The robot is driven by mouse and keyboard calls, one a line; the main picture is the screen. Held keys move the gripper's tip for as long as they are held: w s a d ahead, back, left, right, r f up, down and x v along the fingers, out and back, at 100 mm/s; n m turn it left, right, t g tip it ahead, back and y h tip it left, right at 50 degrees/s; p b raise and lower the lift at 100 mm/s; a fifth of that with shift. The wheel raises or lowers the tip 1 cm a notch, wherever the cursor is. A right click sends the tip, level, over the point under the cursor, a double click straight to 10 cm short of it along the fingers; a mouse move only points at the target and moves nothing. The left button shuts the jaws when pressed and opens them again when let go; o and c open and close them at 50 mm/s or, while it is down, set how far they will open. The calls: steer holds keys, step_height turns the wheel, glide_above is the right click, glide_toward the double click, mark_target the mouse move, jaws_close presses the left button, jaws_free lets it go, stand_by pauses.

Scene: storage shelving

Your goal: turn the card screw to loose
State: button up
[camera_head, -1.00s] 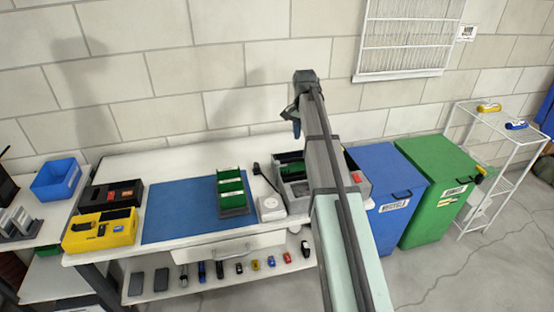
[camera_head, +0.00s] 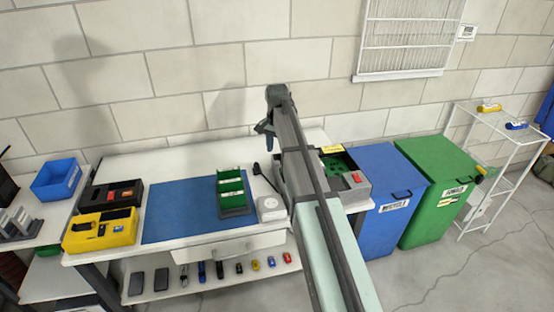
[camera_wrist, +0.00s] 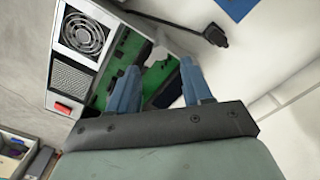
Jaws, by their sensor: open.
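An open grey computer case (camera_head: 358,190) with a green board (camera_head: 338,163) inside stands at the right end of the workbench. My arm covers its left part in the head view. In the wrist view the case (camera_wrist: 76,76) shows a fan, a vent, a red switch and part of the green board (camera_wrist: 152,78). I cannot make out the card screw in either view. My gripper (camera_head: 264,134) is above the back of the bench, left of the case. In the wrist view its blue fingers (camera_wrist: 161,78) are apart with nothing between them, over the case's edge.
A green-slotted rack (camera_head: 232,190) and a white box (camera_head: 270,208) stand left of the case on the bench. Yellow (camera_head: 100,232) and black bins lie further left. Blue (camera_head: 385,185) and green (camera_head: 435,190) large bins stand right. A wall is behind.

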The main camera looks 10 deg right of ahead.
mark_target(277, 162)
steer(key=shift+f, duration=2.7)
steer(key=shift+c, duration=0.2)
jaws_close()
